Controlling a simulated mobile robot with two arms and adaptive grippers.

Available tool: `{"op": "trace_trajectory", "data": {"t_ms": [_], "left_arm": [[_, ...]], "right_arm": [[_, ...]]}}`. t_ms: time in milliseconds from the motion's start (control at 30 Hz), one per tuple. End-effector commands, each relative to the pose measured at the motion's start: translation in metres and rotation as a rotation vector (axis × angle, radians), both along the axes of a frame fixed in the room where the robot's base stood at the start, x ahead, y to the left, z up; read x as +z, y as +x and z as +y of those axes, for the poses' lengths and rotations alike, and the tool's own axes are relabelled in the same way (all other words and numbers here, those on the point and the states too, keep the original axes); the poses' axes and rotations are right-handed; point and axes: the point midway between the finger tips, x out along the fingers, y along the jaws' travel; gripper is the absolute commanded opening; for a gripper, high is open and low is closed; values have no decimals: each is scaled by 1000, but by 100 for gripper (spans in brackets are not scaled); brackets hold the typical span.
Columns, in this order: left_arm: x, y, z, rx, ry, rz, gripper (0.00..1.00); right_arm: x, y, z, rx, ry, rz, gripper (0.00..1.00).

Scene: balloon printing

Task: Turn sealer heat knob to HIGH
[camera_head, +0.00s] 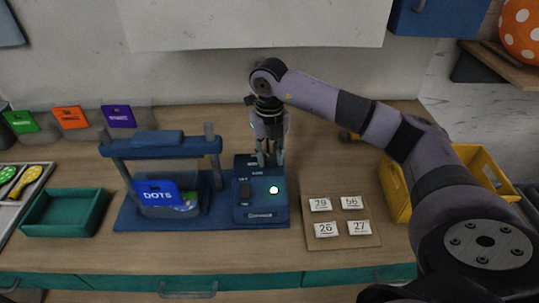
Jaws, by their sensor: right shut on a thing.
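The blue sealer (125,212) stands on the counter, with an upright frame at left and a control box (262,213) at right. The box has a black switch at left, a lit green light (273,190) and labels near its top. My right gripper (268,161) points down at the back of the control box and is shut on the heat knob. The knob itself is mostly hidden by the fingers, so its setting cannot be read. My left gripper is not in view.
A blue DOTS pack (157,192) sits in the sealer frame. A green tray (64,212) is at left. A board with number cards (341,218) lies to the right, before a yellow crate (397,190). Colored cards (70,117) stand along the wall.

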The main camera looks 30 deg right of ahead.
Motion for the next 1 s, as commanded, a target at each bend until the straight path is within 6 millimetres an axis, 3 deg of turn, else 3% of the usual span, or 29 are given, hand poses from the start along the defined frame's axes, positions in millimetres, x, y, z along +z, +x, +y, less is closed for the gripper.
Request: {"op": "trace_trajectory", "data": {"t_ms": [533,567,833,1000], "left_arm": [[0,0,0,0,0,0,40],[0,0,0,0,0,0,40],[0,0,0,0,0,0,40],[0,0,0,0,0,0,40]], "right_arm": [[2,2,-1,-27,-1,-7,0],[2,2,-1,-27,-1,-7,29],[1,1,0,-25,0,-3,47],[1,1,0,-24,0,-2,48]]}}
